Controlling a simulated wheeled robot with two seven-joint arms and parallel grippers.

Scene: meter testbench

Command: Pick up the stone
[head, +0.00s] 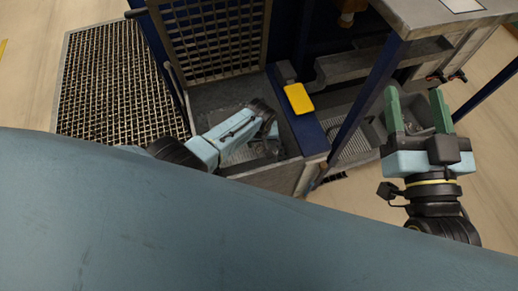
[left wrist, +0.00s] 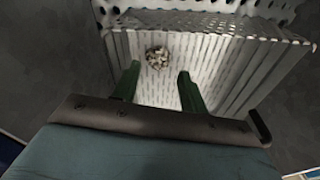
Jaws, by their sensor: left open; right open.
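The stone (left wrist: 157,57) is a small, speckled grey-white lump. In the left wrist view it lies on the slatted floor of a light metal basket (left wrist: 118,45). My left gripper (left wrist: 158,72) is open and empty, its two green fingers pointing toward the stone, which appears just beyond and between the tips. In the head view my left gripper (head: 270,132) reaches down into a grey metal bin, and I cannot make out the stone clearly there. My right gripper (head: 414,92) is open and empty at the right, fingers pointing away from me.
The grey bin (head: 222,97) has a raised mesh lid (head: 213,40) behind it. A yellow object (head: 298,98) sits on the blue frame (head: 308,130) right of the bin. A grey bench top (head: 425,12) stands at the upper right. A floor grate (head: 110,85) lies at the left.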

